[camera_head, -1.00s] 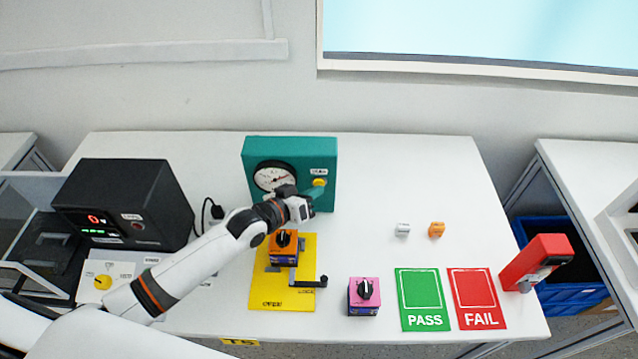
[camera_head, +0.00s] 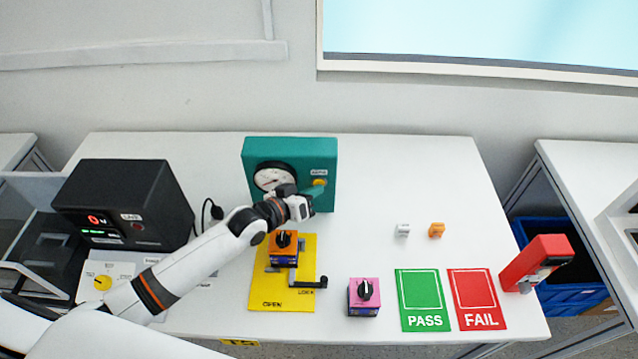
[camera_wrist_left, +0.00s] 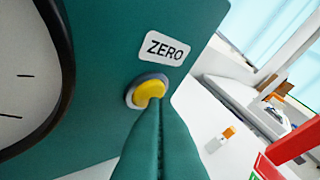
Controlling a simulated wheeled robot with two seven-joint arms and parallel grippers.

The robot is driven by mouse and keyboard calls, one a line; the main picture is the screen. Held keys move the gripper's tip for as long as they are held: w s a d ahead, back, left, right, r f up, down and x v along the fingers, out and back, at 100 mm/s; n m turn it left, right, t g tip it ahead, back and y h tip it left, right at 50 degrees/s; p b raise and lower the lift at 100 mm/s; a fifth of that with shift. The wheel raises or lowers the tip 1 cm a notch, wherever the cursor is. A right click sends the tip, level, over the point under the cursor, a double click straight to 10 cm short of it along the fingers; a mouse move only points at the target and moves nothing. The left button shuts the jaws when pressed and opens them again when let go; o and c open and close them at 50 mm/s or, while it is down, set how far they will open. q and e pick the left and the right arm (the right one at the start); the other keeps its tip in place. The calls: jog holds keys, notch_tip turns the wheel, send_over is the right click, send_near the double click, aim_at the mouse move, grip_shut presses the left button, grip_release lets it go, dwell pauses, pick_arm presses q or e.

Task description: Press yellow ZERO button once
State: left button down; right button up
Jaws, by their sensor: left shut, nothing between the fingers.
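The yellow ZERO button (camera_wrist_left: 147,92) sits in a grey ring on the teal gauge box (camera_head: 325,152), below a white ZERO label (camera_wrist_left: 166,48). In the head view the button (camera_head: 320,182) shows near the right side of the box's front. My left gripper (camera_head: 318,192) is shut and empty, with its teal fingertips (camera_wrist_left: 163,105) at the button's lower right edge in the wrist view, covering part of it. I cannot tell whether they touch it. The round dial gauge (camera_head: 273,176) is left of the button. My right gripper is not in view.
A yellow fixture plate (camera_head: 262,290) with an orange switch (camera_head: 283,248) lies below my left wrist. A pink switch (camera_head: 364,297), green PASS mat (camera_head: 425,318) and red FAIL mat (camera_head: 480,318) are at the front right. A black meter (camera_head: 125,200) stands left.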

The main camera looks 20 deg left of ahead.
pick_arm(q)
jog(key=shift+s+d+p, duration=0.2)
jog(key=shift+s+p, duration=0.3)
jog(key=shift+s, duration=0.2)
jog(key=s+p, duration=0.1)
jog(key=s, duration=0.1)
jog(key=s+d+p, duration=0.1)
jog(key=s+p, duration=0.1)
jog(key=shift+s+d, duration=0.2)
jog(key=shift+s, duration=0.2)
dwell(0.6)
